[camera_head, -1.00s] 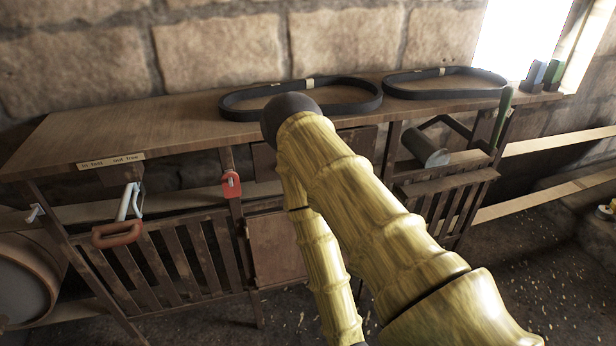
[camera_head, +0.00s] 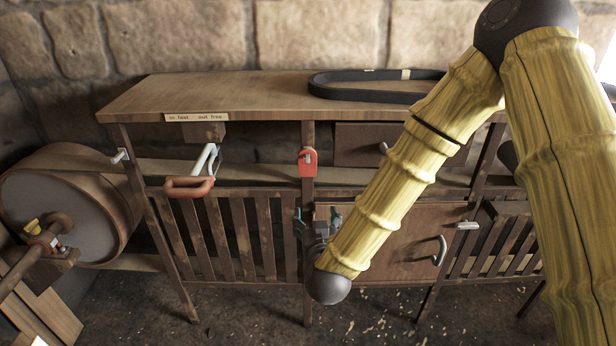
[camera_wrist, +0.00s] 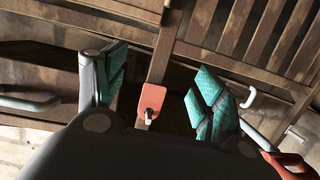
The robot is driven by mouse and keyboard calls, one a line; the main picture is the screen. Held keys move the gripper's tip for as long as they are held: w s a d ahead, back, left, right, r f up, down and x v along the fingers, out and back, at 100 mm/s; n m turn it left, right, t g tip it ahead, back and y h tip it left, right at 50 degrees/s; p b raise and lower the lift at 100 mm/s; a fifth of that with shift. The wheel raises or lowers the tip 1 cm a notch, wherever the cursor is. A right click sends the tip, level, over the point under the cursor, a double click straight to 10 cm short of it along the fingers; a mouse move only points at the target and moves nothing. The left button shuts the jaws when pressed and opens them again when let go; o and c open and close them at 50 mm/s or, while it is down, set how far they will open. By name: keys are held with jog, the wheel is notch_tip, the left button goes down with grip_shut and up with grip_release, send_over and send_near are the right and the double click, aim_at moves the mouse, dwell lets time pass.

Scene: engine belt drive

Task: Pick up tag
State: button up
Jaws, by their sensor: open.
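The red tag (camera_head: 307,163) hangs on the front post of the wooden bench, just under the bench top, with a small pale metal part on it. In the wrist view the red tag (camera_wrist: 145,98) shows between my two teal-padded fingers, beyond the fingertips. My gripper (camera_head: 317,215) is open and empty, fingers pointing up, in front of the post and below the tag. In the wrist view my gripper (camera_wrist: 160,88) has a wide gap between its fingers. I cannot tell the exact distance to the tag.
A lever with an orange handle (camera_head: 188,187) sticks out left of the tag. Slatted panels (camera_head: 235,235) and a cabinet door with a metal handle (camera_head: 440,250) are below the bench top (camera_head: 230,95). A black belt (camera_head: 345,90) lies on top. A drum (camera_head: 65,215) stands left.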

aim_at(307, 165)
notch_tip(307, 165, up, 8)
jog(key=w+a+t+h, duration=0.1)
jog(key=w+a+t, duration=0.1)
jog(key=t, duration=0.1)
jog(key=shift+m, duration=0.4)
jog(key=shift+w+r, duration=0.1)
jog(key=shift+w, duration=5.35)
jog(key=c, duration=1)
